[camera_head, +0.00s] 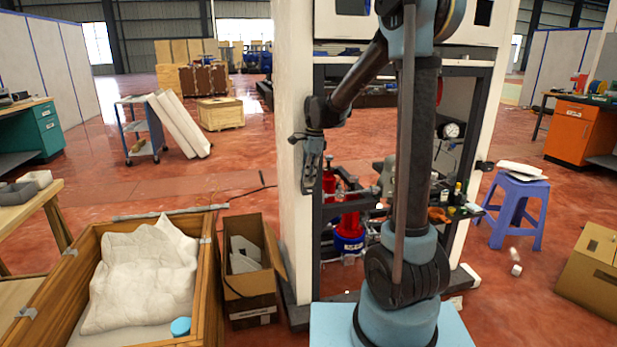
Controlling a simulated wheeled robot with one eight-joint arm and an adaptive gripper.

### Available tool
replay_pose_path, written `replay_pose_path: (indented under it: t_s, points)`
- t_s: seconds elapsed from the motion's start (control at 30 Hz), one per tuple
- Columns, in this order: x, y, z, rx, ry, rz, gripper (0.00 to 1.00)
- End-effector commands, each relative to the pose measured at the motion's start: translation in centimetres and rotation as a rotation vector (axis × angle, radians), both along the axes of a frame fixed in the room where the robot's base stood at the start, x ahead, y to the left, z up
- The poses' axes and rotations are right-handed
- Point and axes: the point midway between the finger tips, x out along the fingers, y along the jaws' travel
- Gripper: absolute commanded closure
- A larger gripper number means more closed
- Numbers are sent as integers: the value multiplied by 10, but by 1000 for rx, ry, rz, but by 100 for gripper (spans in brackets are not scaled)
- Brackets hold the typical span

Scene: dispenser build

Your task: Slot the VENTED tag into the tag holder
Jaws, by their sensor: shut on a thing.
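My gripper (308,184) points down in front of the white post (297,245) at the left side of the dark-framed dispenser (318,225). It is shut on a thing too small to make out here. I cannot tell whether the gripper or its load touches the post. I cannot make out the VENTED tag or the tag holder at this size. My arm covers part of the dispenser's middle.
A wooden crate (208,290) with a white sheet (140,270) and an open cardboard box (250,304) stand left of the dispenser. A blue stool (515,195) and another cardboard box (590,280) stand right.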

Motion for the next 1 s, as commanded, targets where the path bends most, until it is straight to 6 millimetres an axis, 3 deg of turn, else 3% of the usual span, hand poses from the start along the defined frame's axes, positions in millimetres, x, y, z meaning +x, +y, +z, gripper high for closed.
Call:
replay_pose_path:
  t_s: [0.3,0.33,0.4,0.67,0.73,1.0]
  points:
    - [0,0,0,0,0,0,100]
    - [0,0,0,0,0,0,83]
    - [0,0,0,0,0,0,67]
    - [0,0,0,0,0,0,66]
    - [0,0,0,0,0,0,52]
    - [0,0,0,0,0,0,52]
